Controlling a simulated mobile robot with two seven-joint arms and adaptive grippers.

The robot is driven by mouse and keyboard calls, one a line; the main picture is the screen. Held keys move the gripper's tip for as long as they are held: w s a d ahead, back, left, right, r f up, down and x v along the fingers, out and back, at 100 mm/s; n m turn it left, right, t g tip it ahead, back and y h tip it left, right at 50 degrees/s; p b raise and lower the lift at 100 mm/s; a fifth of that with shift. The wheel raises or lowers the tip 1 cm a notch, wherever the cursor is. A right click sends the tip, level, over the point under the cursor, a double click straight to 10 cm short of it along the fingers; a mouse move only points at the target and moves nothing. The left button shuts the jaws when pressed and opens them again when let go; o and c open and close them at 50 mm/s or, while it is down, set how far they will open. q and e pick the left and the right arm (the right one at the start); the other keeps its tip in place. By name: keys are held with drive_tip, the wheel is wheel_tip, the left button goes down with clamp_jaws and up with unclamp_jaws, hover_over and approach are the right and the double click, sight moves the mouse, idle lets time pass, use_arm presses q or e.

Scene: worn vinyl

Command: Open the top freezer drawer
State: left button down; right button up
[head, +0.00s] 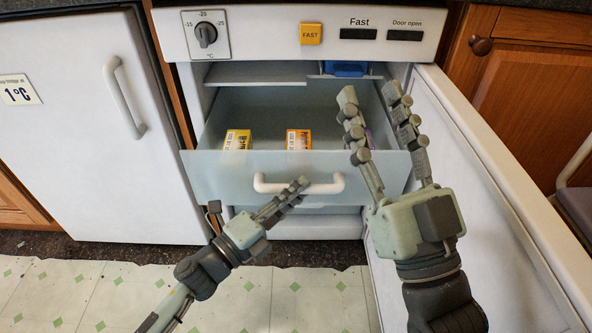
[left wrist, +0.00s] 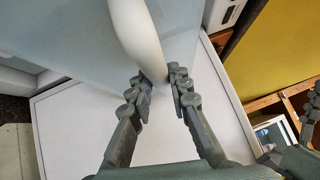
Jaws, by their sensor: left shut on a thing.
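The top freezer drawer (head: 222,174) has a pale translucent front and stands pulled out from the freezer, so its inside shows from above. Its white handle (head: 268,185) crosses the front and also shows large in the left wrist view (left wrist: 133,30). My left gripper (head: 300,186) is shut on the right part of this handle; in the left wrist view its fingertips (left wrist: 156,88) close around the handle's end. My right gripper (head: 370,95) is open and empty, with its fingers pointing up in front of the drawer's right side, hiding part of it.
A yellow box (head: 237,139) and an orange box (head: 298,139) are in the drawer. The freezer door (head: 480,170) stands open along the right. A closed white fridge door (head: 75,120) is at left. A blue thing (head: 345,68) shows above the drawer. Patterned floor lies below.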

use_arm(q)
drive_tip(key=shift+s, duration=1.2)
use_arm(e)
drive_tip(key=shift+w+a+f+g, duration=0.15)
drive_tip(key=shift+f+g, duration=0.1)
drive_tip(key=shift+g, duration=0.05)
use_arm(q)
drive_tip(key=c, duration=1.4)
unclamp_jaws()
drive_tip(key=v, duration=1.2)
